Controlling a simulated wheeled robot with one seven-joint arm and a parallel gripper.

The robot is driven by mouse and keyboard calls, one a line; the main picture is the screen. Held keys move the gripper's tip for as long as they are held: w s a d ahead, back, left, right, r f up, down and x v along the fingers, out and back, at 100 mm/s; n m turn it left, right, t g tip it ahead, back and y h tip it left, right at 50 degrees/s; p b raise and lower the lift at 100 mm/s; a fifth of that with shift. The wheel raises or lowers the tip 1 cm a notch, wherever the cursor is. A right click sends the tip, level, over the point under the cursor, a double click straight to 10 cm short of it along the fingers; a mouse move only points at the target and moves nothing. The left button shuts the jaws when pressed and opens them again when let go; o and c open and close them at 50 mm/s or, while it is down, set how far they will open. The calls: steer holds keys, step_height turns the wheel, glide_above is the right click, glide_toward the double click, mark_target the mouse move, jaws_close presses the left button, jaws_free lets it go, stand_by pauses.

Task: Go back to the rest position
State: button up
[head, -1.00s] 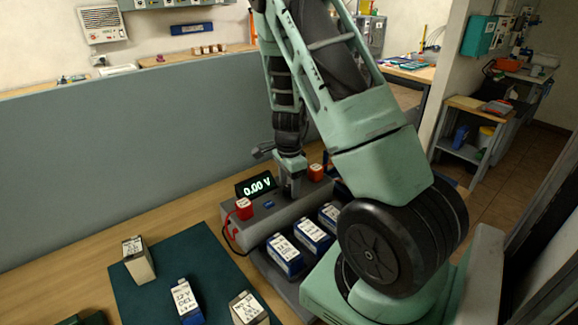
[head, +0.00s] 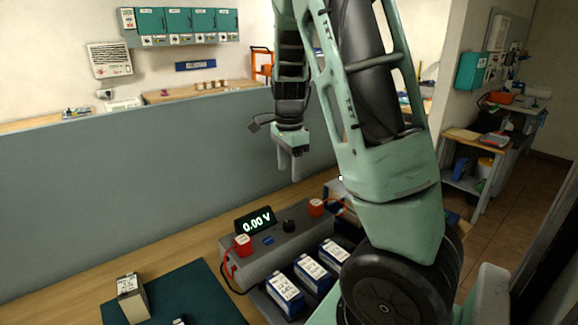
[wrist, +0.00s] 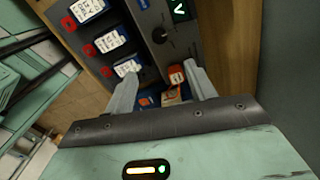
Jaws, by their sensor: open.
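My gripper (head: 291,166) hangs in the air above the back of the tester and the grey partition's near side, fingers pointing down. It is open and empty. In the wrist view its two fingers (wrist: 162,92) are spread apart with nothing held between them. Below it is the grey tester (head: 283,250) with a display reading 0.00 V (head: 256,219), a black knob (head: 288,226) and red terminal blocks at each side. The knob also shows in the wrist view (wrist: 160,36). My arm hides part of the bench at the right.
Several blue-and-white batteries (head: 313,268) stand in a row before the tester. A beige battery (head: 131,297) stands at the edge of a dark green mat (head: 190,291). The grey partition (head: 110,180) runs behind the bench. A shelf unit (head: 472,165) stands at the right.

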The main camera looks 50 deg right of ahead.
stand_by(0.6)
steer(key=s+a+f+n+y+b, duration=0.1)
steer(key=a+f+n, duration=0.1)
steer(key=a+n, duration=1.75)
steer(key=s+a+n, duration=0.5)
steer(key=s+a, duration=0.3)
steer(key=a, duration=0.2)
steer(key=s+a+n+b, duration=0.1)
steer(key=s+a+n, duration=0.5)
steer(key=a, duration=0.5)
steer(key=shift+s+f+b, duration=0.3)
steer(key=shift+s+f, duration=0.05)
steer(key=shift+s, duration=0.85)
steer(key=shift+a, duration=0.1)
